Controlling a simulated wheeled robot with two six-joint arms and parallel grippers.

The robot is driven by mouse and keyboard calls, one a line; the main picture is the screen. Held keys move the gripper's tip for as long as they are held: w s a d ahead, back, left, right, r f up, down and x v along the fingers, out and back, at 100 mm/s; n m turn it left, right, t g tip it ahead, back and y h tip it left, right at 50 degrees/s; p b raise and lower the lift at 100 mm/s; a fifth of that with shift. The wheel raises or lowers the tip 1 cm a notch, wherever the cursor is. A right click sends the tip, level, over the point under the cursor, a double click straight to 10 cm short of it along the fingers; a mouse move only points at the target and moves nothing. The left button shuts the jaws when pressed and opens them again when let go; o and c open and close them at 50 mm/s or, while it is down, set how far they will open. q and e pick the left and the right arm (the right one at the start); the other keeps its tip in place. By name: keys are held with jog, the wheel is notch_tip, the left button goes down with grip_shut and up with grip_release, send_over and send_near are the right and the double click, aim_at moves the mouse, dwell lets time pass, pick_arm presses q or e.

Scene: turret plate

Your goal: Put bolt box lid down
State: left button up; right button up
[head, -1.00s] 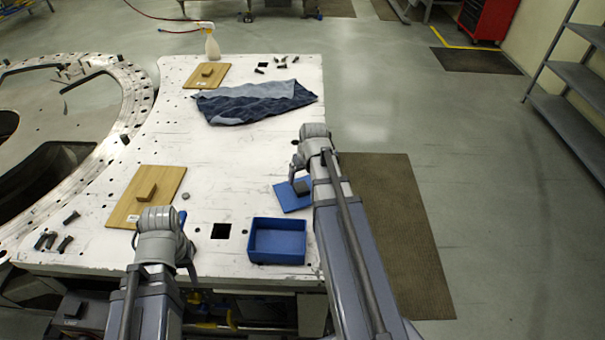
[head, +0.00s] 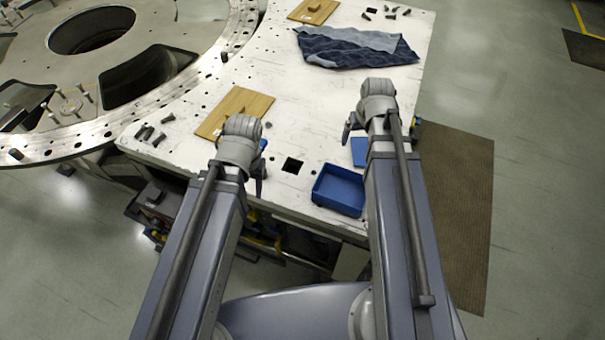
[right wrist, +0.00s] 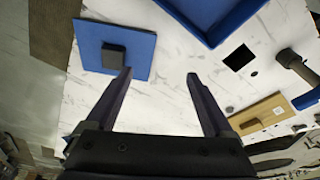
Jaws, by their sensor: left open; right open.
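The blue lid (right wrist: 94,40) with a dark block handle (right wrist: 114,57) appears to lie flat on the white plate in the right wrist view. In the head view the lid (head: 359,151) is partly hidden by my right arm. The open blue bolt box (head: 339,190) stands just in front of it, near the plate's front edge. My right gripper (right wrist: 160,75) is open and empty, its fingers beside the handle and apart from it. My left gripper (head: 259,166) is open over the plate's front edge, left of the box; its fingers are mostly hidden.
A wooden board with a handle (head: 235,110) lies behind my left gripper. Loose bolts (head: 149,136) lie at the left. A dark blue cloth (head: 355,47) lies farther back, with another wooden board (head: 313,11). A square hole (head: 292,165) is left of the box.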

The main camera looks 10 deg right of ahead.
jog(key=s+a+n+g, duration=0.1)
jog(key=s+a, duration=0.2)
jog(key=a, duration=0.3)
jog(key=s+a+n, duration=0.1)
jog(key=s+a, duration=0.3)
jog(key=a, duration=0.3)
jog(key=s+a+n+g+h, duration=0.1)
jog(key=s+a+n, duration=0.1)
jog(key=s+a, duration=0.2)
jog(key=a, duration=0.3)
jog(key=shift+s+a+f+g, duration=0.15)
jog(key=shift+s+a+g, duration=0.1)
jog(key=shift+g, duration=0.05)
jog(key=shift+d, duration=0.45)
